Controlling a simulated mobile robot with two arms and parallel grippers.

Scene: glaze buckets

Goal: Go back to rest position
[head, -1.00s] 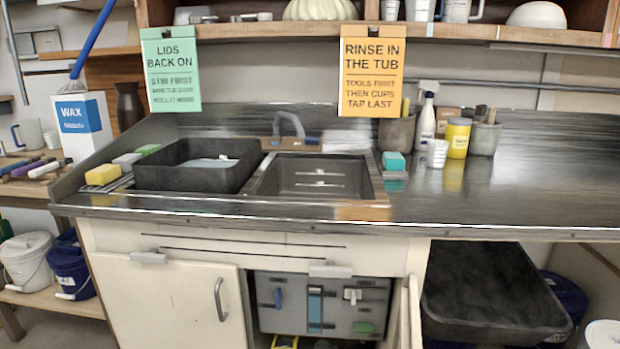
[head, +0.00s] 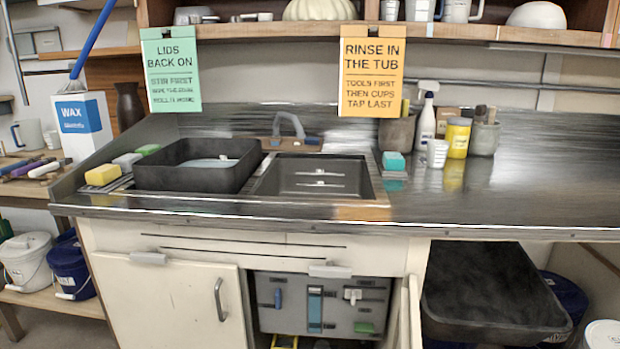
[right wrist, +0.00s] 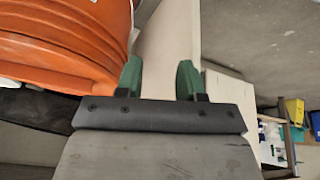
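My right gripper (right wrist: 157,82) shows in the right wrist view with its two green fingers apart and nothing between them. A large orange bucket (right wrist: 65,40) fills the upper left of that view, beside the left finger; I cannot tell whether they touch. My left gripper is not in view, and neither arm shows in the head view.
A steel counter (head: 530,200) holds a black tub (head: 190,180) and a sink (head: 315,177). Below, a left cabinet door (head: 165,300) is shut, and the middle opening shows a grey panel (head: 340,305). A large black tray (head: 490,290) sits under the counter at right.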

